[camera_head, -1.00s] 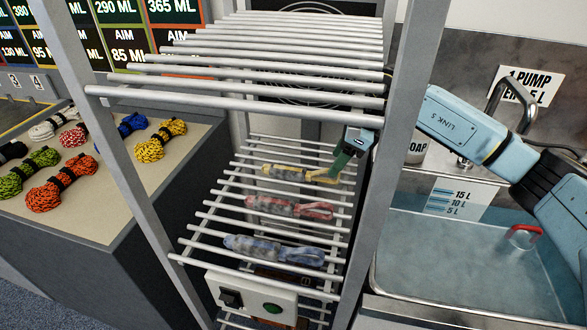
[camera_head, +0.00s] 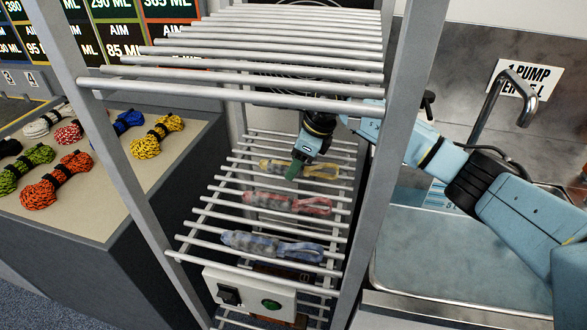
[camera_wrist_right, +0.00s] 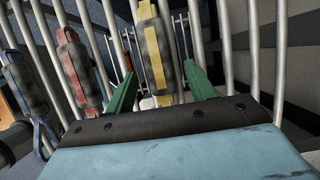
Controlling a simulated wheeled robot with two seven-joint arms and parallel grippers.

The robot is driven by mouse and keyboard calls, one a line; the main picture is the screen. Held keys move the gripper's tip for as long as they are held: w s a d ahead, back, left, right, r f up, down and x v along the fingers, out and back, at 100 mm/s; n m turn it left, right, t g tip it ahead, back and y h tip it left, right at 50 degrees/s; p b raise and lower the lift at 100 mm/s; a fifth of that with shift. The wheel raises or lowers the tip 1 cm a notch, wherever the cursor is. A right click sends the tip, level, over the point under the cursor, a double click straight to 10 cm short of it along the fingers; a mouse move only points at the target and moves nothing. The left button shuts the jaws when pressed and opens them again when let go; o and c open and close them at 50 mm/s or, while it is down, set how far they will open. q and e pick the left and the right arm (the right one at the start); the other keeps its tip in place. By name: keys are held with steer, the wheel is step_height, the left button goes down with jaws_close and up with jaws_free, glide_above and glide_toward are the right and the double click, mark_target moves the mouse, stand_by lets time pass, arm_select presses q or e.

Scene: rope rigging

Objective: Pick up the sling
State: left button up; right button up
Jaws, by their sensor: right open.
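Three slings lie on the lower rack shelf (camera_head: 205,216): a yellow-and-grey sling (camera_head: 318,172) at the back, a red-and-grey sling (camera_head: 288,203) in the middle, and a blue-and-grey sling (camera_head: 270,245) in front. My right gripper (camera_head: 294,172) reaches in over the shelf from the right at the yellow sling. In the right wrist view, its green fingers (camera_wrist_right: 160,76) are open, one on each side of the yellow sling (camera_wrist_right: 153,48). I cannot tell whether they touch it. The red sling (camera_wrist_right: 79,68) is left of the fingers. My left gripper is not in view.
The upper rack shelf (camera_head: 250,75) is close above my right arm, and a grey rack post (camera_head: 385,180) stands beside it. A sink (camera_head: 450,260) with a tap is at the right. Rope bundles (camera_head: 55,180) lie on a counter at the left.

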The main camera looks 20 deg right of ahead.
steer(key=c, duration=1.1)
steer(key=shift+r, duration=0.1)
